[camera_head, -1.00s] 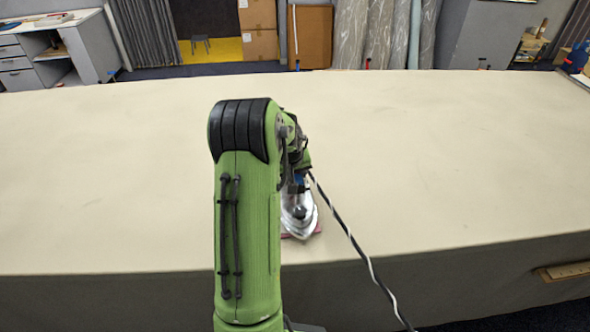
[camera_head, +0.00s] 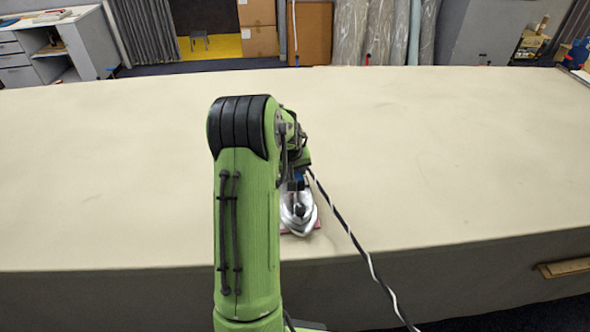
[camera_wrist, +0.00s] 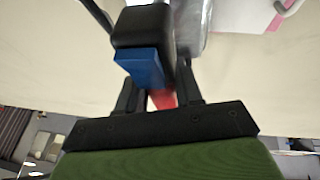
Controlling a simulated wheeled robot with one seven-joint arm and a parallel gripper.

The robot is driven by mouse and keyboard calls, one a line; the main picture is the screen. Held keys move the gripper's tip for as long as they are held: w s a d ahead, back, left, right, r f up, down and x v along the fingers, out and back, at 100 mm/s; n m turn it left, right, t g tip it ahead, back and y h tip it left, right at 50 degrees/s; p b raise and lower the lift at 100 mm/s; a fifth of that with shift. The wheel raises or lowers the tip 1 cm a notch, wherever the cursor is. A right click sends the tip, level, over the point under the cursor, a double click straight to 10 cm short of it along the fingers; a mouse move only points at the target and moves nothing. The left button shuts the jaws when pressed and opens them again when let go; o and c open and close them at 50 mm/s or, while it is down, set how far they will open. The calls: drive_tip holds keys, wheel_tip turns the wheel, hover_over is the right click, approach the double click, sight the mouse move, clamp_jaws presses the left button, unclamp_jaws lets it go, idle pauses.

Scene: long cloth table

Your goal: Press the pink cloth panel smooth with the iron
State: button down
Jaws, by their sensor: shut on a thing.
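The iron (camera_head: 299,213) has a silvery body and rests over the pink cloth panel near the table's front edge. Only a thin strip of the pink panel (camera_head: 317,223) shows beside the iron in the head view; the iron and my arm hide the rest. In the wrist view a pink edge of the panel (camera_wrist: 281,20) shows at the upper right. My gripper (camera_wrist: 157,98) is shut on the iron's handle, a dark block with a blue part (camera_wrist: 142,67). My green arm covers the area to the left of the iron in the head view.
The long cream table (camera_head: 130,180) is bare and clear on both sides and behind the iron. A black-and-white cord (camera_head: 345,230) runs from near my gripper down over the front edge. A wooden piece (camera_head: 563,267) juts out at the right front.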

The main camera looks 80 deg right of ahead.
drive_tip(key=shift+d+f+b, duration=0.1)
drive_tip(key=shift+f+b, duration=0.15)
drive_tip(key=shift+b, duration=0.05)
drive_tip(key=shift+a+f, duration=0.25)
idle(1.8)
drive_tip(key=shift+d+r+p, duration=0.2)
drive_tip(key=shift+r+p, duration=1.65)
drive_tip(key=shift+r, duration=1.3)
drive_tip(key=shift+r+p, duration=0.3)
drive_tip(key=shift+r, duration=0.3)
